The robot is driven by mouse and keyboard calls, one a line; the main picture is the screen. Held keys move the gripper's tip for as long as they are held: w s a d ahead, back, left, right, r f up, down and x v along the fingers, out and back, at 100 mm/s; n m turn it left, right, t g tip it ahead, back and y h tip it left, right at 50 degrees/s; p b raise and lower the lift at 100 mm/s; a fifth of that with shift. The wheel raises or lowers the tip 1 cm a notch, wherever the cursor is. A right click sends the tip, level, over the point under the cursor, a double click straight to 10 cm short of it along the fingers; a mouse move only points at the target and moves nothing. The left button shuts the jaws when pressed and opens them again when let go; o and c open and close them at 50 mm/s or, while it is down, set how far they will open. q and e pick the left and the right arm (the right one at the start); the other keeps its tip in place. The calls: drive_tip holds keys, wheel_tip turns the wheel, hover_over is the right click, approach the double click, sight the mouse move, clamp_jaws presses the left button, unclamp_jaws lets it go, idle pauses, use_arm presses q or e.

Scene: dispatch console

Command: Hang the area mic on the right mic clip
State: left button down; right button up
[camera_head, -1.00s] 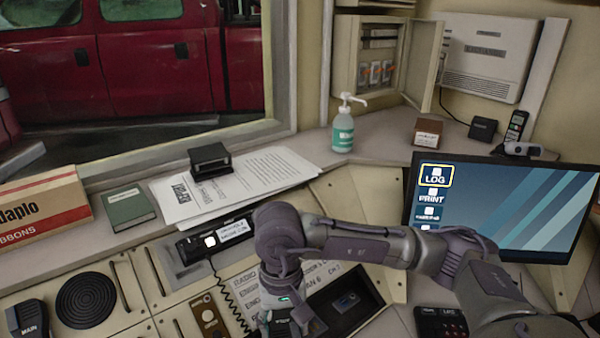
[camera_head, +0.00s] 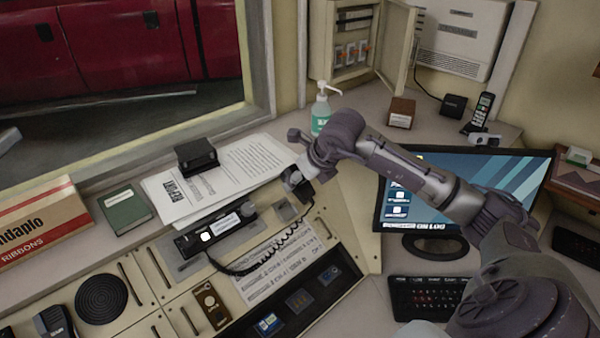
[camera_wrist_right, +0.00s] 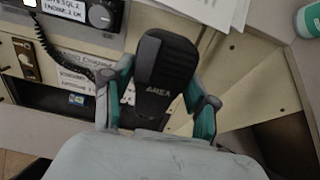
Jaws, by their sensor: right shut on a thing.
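The area mic (camera_wrist_right: 165,72) is a black hand mic with an "AREA" label, in the right wrist view. My right gripper (camera_wrist_right: 158,98) is shut on it, with a teal-lined finger on each side. In the head view my right gripper (camera_head: 299,184) holds the mic above the back of the console, right of the radio unit (camera_head: 215,236). The mic is mostly hidden there by the gripper; its coiled cord (camera_head: 262,262) hangs back to the radio. A small grey plate (camera_head: 286,210), possibly the right mic clip, sits on the panel just below the gripper. My left gripper is out of view.
Papers (camera_head: 225,178) with a black stamp-like block (camera_head: 197,156) lie behind the radio. A sanitizer bottle (camera_head: 321,112) stands behind the gripper. The monitor (camera_head: 455,205) is to the right, partly behind my arm. Another hand mic (camera_head: 54,322) is at lower left.

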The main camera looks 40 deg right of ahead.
drive_tip(key=b, duration=0.4)
approach(280, 202)
drive_tip(key=x, duration=0.5)
drive_tip(key=shift+w, duration=0.1)
drive_tip(key=shift+b+x, duration=0.8)
drive_tip(key=shift+x, duration=0.05)
drive_tip(key=o, duration=1.4)
drive_tip(key=shift+c, duration=0.2)
drive_tip(key=v, duration=1.2)
drive_tip(key=shift+a, duration=0.1)
